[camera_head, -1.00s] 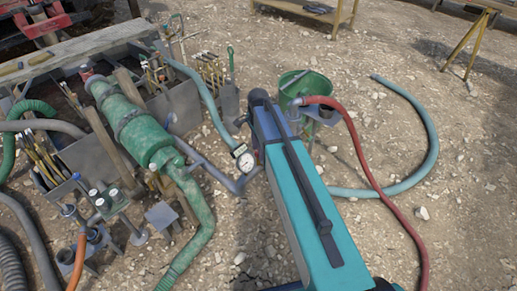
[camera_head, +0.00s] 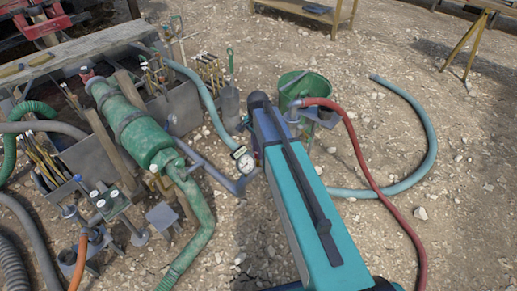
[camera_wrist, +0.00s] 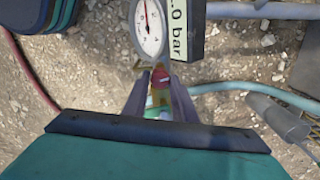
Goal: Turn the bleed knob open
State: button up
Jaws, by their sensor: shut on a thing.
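The bleed knob (camera_wrist: 160,77) is a small red knob on a brass fitting, seen in the wrist view just below the gauge. My gripper (camera_wrist: 160,82) has its two fingers on either side of the knob and is shut on it. A white-faced pressure gauge (camera_wrist: 150,28) with a label plate (camera_wrist: 184,30) reading part of "1.0 bar" sits above the fingertips. In the head view the gauge (camera_head: 242,160) stands left of my teal arm, which hides the knob and gripper. How far the knob is turned I cannot tell.
A grey-blue pipe (camera_head: 218,173) runs to the gauge from a green cylinder (camera_head: 147,138) at left. A green bucket (camera_head: 306,91) and a red hose (camera_head: 365,165) lie beyond and right of my arm. Open gravel (camera_head: 465,190) fills the right side.

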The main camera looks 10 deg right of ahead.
jog(key=n+p, duration=0.1)
jog(key=n, duration=0.1)
jog(key=n+p, duration=0.1)
jog(key=n, duration=0.1)
jog(key=shift+w+r, duration=0.2)
jog(key=n+p, duration=0.1)
jog(key=n, duration=0.3)
jog(key=shift+a, duration=0.1)
jog(key=n+p, duration=0.1)
jog(key=n, duration=0.2)
jog(key=shift+n, duration=0.3)
jog(key=shift+f+n+p, duration=0.1)
jog(key=shift+n+p, duration=0.4)
jog(key=shift+n, duration=1.5)
jog(key=o, duration=1)
jog(key=shift+o, duration=0.2)
jog(key=shift+s, duration=0.1)
